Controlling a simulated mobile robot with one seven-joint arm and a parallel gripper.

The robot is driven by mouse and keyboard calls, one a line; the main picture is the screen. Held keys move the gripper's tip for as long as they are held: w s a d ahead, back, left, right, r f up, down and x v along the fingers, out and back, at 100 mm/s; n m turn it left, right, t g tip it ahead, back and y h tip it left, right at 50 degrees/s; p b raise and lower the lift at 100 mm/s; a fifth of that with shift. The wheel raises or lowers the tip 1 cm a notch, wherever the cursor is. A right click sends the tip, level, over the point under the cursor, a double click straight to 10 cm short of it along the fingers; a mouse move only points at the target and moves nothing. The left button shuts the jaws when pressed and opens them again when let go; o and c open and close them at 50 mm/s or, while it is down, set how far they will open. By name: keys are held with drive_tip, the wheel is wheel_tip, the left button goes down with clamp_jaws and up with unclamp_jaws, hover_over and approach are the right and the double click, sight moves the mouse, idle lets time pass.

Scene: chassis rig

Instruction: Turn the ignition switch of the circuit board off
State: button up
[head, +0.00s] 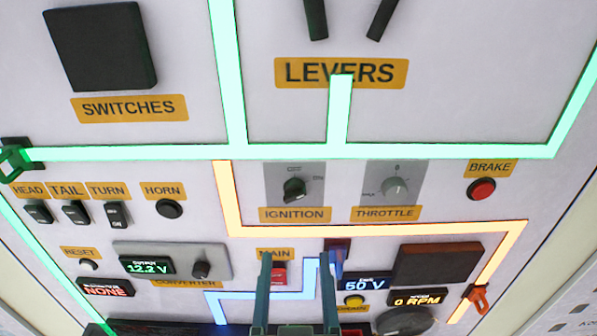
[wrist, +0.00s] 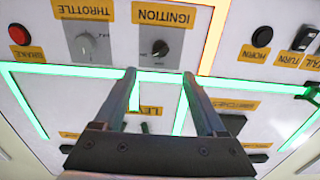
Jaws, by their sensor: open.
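The ignition switch (head: 294,189) is a black rotary knob on a grey plate, above a yellow IGNITION label. It also shows in the wrist view (wrist: 160,48), upside down, ahead of the fingertips and near the top centre. The knob's exact setting is too small to tell. My gripper (head: 297,258) is open and empty, its two fingers pointing up below the knob in the head view, over the MAIN switch area. In the wrist view the fingers (wrist: 158,74) are spread apart, with the knob beyond the gap and nothing between them.
The grey throttle knob (head: 396,188) sits right of the ignition, and the red brake button (head: 481,189) is farther right. The black horn button (head: 170,208) is to the left. Green and orange lit strips cross the panel.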

drive_tip(key=b, duration=0.9)
approach(295, 200)
drive_tip(key=w, duration=0.9)
drive_tip(key=shift+w+p, duration=0.3)
clamp_jaws()
